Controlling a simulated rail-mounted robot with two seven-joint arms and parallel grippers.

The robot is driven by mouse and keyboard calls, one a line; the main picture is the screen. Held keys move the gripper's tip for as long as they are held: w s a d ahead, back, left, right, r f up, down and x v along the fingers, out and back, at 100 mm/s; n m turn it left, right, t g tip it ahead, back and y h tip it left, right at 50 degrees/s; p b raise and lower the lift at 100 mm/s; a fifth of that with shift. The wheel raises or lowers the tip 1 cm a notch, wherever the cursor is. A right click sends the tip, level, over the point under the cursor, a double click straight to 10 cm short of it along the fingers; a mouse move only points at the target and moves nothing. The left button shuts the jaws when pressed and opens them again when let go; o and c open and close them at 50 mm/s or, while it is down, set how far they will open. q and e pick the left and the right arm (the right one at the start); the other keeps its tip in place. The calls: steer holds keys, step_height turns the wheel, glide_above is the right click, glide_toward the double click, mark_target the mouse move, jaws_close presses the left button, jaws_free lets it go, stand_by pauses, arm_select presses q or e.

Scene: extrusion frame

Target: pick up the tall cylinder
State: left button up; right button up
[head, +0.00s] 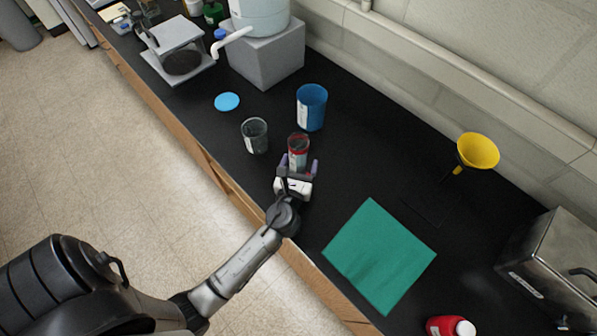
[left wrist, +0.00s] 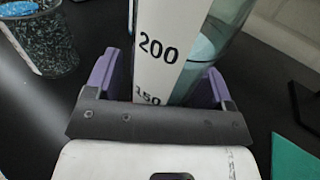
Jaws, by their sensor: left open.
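The tall cylinder (head: 299,143) stands upright on the black bench, with a dark open top and a red-and-white side in the head view. In the left wrist view the cylinder (left wrist: 165,45) fills the top centre, clear greenish with a white strip marked 200 and 150. My left gripper (head: 298,166) is at the near side of the cylinder. Its purple fingers (left wrist: 160,85) stand open on either side of it; I cannot tell if they touch it. The cylinder's base is hidden behind the gripper. My right gripper is not in view.
A dark speckled cup (head: 255,136) stands close left of the cylinder, and a blue cup (head: 311,107) behind it. A light blue disc (head: 227,102) lies further left. A green cloth (head: 379,256), yellow funnel (head: 477,151) and red bottle (head: 450,328) are to the right.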

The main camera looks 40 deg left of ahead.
mark_target(300, 157)
arm_select(q)
steer(key=c, duration=1.1)
steer(key=shift+o, duration=0.2)
steer(key=shift+r, duration=0.15)
steer(key=s+d+r+p, duration=0.2)
steer(key=d+r, duration=0.8)
steer(key=d, duration=0.1)
steer(key=shift+s+r, duration=0.15)
steer(key=shift+r, duration=0.15)
stand_by(0.4)
